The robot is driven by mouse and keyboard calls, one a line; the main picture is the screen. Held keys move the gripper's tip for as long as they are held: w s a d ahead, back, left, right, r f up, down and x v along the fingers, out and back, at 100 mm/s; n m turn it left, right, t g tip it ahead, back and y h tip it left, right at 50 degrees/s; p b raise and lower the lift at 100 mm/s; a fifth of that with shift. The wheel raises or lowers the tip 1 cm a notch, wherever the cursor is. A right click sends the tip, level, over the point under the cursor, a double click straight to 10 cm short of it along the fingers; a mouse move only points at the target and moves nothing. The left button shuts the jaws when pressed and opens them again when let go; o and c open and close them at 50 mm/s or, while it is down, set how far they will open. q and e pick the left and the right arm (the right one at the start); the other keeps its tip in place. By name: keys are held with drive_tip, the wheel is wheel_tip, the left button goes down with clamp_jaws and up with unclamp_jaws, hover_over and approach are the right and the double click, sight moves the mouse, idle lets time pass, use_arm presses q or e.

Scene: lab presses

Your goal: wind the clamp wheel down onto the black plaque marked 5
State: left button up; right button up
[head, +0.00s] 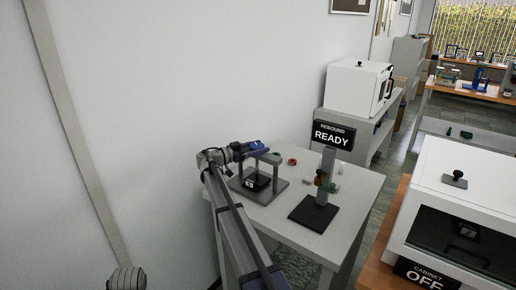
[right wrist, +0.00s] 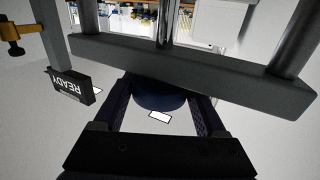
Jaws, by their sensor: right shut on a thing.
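The clamp press stands at the left of the pale table, with a grey base (head: 268,196), posts and a crossbar (right wrist: 190,72). The black plaque (head: 256,182) lies on the base under the crossbar; its mark is too small to read. My right gripper (head: 262,148) is at the top of the press. In the right wrist view its fingers are shut on the dark blue clamp wheel (right wrist: 158,96), one on each side. The gap between the clamp's lower end and the plaque cannot be told. My left gripper is not in view.
A second stand (head: 327,175) on a black base is right of the press. A small red ring (head: 292,161) lies behind the press. A white cabinet (head: 475,195) is at the right.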

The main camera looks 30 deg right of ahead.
drive_tip(key=shift+w+m+g, duration=0.1)
drive_tip(key=shift+m+g, duration=0.5)
drive_tip(key=shift+g, duration=0.7)
drive_tip(key=o, duration=1.3)
drive_tip(key=a, duration=0.5)
drive_tip(key=w+a, duration=0.1)
drive_tip(key=a, duration=0.1)
drive_tip(key=shift+a, duration=0.35)
